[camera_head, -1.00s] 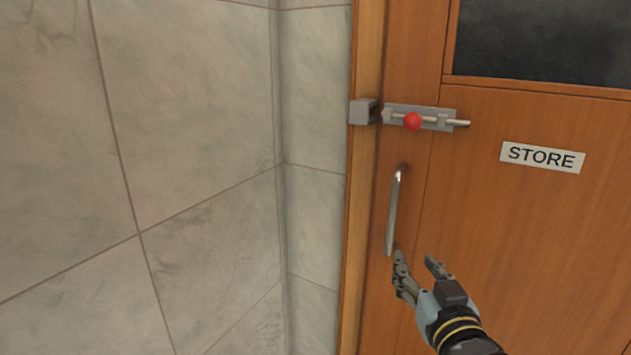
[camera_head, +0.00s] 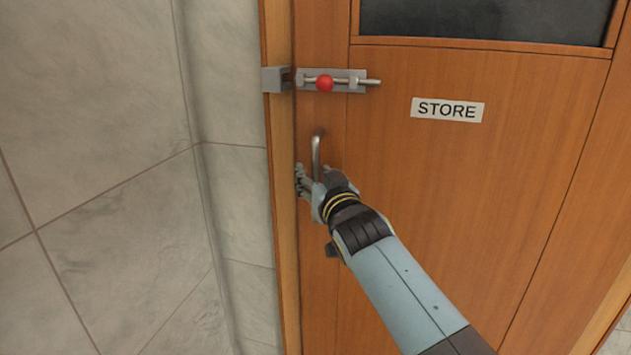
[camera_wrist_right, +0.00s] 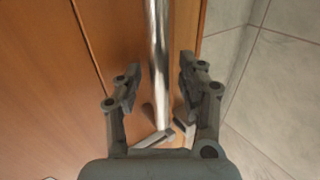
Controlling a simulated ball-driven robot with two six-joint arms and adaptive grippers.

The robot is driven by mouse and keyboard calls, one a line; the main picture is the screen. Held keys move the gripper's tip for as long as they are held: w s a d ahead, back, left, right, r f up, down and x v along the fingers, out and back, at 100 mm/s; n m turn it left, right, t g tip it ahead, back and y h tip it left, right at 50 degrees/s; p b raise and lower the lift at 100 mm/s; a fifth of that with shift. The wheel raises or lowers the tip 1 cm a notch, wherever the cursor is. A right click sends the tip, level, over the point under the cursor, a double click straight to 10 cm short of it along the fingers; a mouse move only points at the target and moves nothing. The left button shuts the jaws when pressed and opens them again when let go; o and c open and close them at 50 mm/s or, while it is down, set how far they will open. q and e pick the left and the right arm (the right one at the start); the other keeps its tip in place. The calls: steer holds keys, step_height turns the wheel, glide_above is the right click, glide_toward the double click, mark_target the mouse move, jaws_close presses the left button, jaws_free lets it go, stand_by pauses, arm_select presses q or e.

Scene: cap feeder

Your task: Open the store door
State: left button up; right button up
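The wooden store door (camera_head: 450,190) looks closed in its frame in the head view. Its steel pull handle (camera_head: 317,150) is upright near the left edge. My right gripper (camera_head: 313,171) is at the lower part of the handle. In the right wrist view the open fingers (camera_wrist_right: 160,82) stand on either side of the handle bar (camera_wrist_right: 158,50), with gaps to it. Above, the sliding bolt (camera_head: 350,80) with its red knob (camera_head: 325,83) is drawn to the right, clear of the keeper (camera_head: 274,79) on the frame. My left gripper is not in view.
A white STORE sign (camera_head: 447,110) is on the door, below a dark window (camera_head: 490,18). A grey tiled wall (camera_head: 90,120) stands left of the wooden door frame (camera_head: 280,200). The tiles also show at the right of the wrist view.

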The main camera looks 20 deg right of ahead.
steer(key=c, duration=0.8)
jaws_close()
